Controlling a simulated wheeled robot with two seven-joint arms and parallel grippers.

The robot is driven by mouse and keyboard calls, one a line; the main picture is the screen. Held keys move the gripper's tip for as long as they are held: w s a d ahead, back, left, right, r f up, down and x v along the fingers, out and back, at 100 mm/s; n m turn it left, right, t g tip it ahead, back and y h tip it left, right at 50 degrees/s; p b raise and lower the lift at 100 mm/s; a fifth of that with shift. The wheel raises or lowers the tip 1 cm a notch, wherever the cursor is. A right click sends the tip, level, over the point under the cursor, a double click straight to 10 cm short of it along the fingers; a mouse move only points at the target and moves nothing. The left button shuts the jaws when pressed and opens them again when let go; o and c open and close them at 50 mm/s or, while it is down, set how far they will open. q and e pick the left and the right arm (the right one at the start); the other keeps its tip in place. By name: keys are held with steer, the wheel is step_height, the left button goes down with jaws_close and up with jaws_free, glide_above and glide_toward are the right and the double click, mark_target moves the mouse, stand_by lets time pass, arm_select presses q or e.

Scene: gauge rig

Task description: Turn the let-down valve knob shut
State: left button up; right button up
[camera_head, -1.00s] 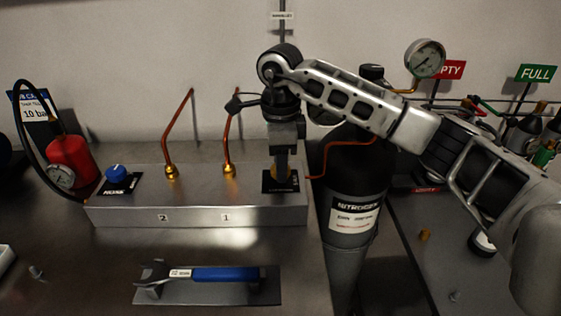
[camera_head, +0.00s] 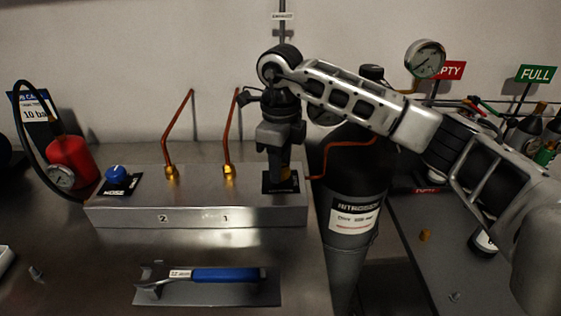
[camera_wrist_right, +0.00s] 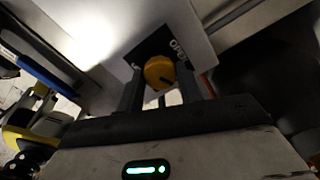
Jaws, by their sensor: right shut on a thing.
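The let-down valve knob is the yellow knob (camera_wrist_right: 159,72) on a black plate marked OPEN, at the right end of the metal block (camera_head: 200,214). In the head view only a sliver of the yellow knob (camera_head: 292,181) shows past my gripper. My right gripper (camera_head: 279,178) points down onto it from above. In the right wrist view the two fingers of my right gripper (camera_wrist_right: 160,92) stand on either side of the knob and are shut on it. A dark pointer mark shows on the knob's face. My left gripper is not in view.
A blue knob (camera_head: 116,173) and a red cylinder with a gauge (camera_head: 70,160) are at the left. Two copper pipes (camera_head: 173,140) rise from the block. A black nitrogen bottle (camera_head: 352,240) stands close right of the block.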

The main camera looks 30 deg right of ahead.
steer(key=o, duration=1)
steer(key=shift+r, duration=0.15)
step_height(320, 180, up, 16)
steer(key=p, duration=0.1)
